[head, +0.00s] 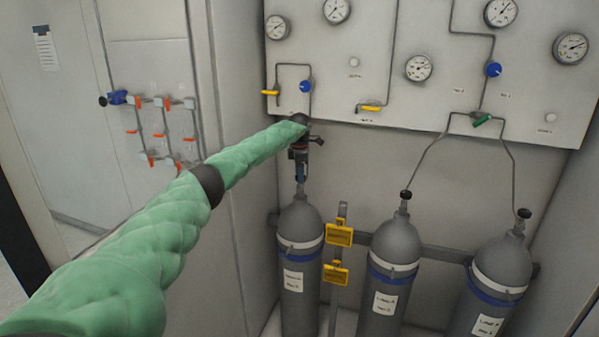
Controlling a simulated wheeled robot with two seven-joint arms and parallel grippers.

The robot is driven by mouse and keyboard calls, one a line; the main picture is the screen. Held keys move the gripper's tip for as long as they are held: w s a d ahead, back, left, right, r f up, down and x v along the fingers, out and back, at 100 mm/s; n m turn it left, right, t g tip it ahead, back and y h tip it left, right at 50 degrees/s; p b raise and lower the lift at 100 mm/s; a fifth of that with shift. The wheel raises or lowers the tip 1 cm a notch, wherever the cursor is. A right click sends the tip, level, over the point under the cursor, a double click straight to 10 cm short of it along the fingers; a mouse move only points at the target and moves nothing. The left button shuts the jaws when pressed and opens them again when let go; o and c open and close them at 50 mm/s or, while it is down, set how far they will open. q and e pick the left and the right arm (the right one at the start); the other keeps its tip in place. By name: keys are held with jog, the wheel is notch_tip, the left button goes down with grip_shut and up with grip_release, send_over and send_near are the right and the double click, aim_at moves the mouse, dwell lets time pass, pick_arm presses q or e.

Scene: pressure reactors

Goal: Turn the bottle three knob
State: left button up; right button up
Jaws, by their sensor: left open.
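Three grey gas bottles stand in a row: a left bottle (299,262), a middle bottle (392,262) and a right bottle (497,283). Their labels are too small to read surely. The middle bottle has a black knob (406,194) on top, and the right bottle has another black knob (523,213). My left arm in its green sleeve reaches across to the left bottle. My left gripper (300,178) is open and points down at the top of that bottle. It hides the left bottle's knob, so I cannot tell whether it touches it. My right gripper is out of view.
A panel with gauges (419,68), blue knobs (493,69) and yellow levers (371,108) hangs above the bottles, close to my left wrist. Thin pipes run down to the middle and right bottles. Yellow brackets (338,235) stand beside the left bottle.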

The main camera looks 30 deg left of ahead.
pick_arm(q)
jog(key=shift+s+d, duration=0.1)
jog(key=shift+d, duration=0.3)
jog(key=shift+a+f, duration=0.2)
jog(key=shift+a, duration=0.15)
jog(key=shift+c, duration=0.2)
jog(key=shift+d, duration=0.1)
jog(key=c, duration=0.7)
jog(key=shift+r, duration=0.1)
jog(key=shift+c, duration=1.1)
